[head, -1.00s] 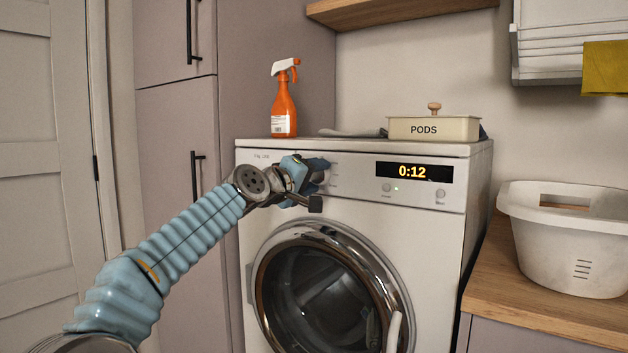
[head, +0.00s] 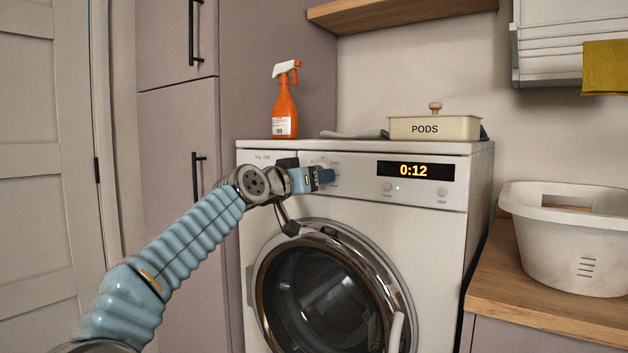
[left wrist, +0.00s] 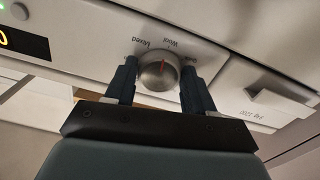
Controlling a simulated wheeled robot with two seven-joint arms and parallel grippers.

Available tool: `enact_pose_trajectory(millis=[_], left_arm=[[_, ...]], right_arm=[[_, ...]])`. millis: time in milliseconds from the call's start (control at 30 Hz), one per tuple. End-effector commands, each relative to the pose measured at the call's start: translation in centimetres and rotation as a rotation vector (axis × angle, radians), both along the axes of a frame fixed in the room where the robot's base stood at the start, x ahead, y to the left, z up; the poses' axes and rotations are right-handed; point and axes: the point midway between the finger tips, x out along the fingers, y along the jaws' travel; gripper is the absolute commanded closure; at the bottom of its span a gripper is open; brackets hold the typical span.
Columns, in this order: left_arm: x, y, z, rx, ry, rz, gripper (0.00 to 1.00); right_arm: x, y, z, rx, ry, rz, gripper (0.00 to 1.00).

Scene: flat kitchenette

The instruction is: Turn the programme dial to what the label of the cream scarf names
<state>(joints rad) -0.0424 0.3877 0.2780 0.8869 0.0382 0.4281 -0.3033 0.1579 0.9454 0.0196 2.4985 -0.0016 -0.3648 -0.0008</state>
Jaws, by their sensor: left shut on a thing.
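The programme dial (left wrist: 158,72) is a round metal knob on the white washing machine's front panel. Its red mark is at the top in the left wrist view, towards the upside-down word "Wool"; "Mixed" is printed to the left of that, and another word to the right is partly hidden by a finger. My left gripper (left wrist: 158,88) is shut on the dial, one dark finger on each side. In the head view the left gripper (head: 325,177) covers the dial. No cream scarf or its label is visible. My right gripper is not in view.
The washer's display (head: 415,171) reads 0:12. On its top stand an orange spray bottle (head: 284,105), a grey cloth (head: 355,134) and a PODS box (head: 434,128). A white basket (head: 565,250) stands on the wooden counter at right. A mustard cloth (head: 605,68) hangs above.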

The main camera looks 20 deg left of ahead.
Motion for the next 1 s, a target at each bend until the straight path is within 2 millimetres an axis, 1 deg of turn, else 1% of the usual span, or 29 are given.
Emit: enact_pose_trajectory(millis=[33, 333, 867, 900, 967, 1000], left_arm=[[0.1, -0.12, -0.41, 0.028, -0.001, -0.003, 0.77], [0.13, -0.04, -0.44, 0.137, -0.041, -0.003, 0.77], [0.15, -0.04, -0.47, 0.162, -0.048, -0.005, 0.77], [0.15, -0.04, -0.47, 0.162, -0.048, -0.005, 0.45], [0.15, -0.04, -0.45, 0.162, -0.049, -0.004, 0.35], [0.14, -0.03, -0.41, 0.162, -0.05, -0.003, 0.29]], right_arm=[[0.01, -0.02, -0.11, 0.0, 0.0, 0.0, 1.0], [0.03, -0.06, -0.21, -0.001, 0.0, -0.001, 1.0], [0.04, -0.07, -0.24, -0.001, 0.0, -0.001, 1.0], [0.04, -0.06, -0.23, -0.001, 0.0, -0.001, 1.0], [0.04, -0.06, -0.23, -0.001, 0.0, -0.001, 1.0], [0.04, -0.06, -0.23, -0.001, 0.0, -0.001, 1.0]])
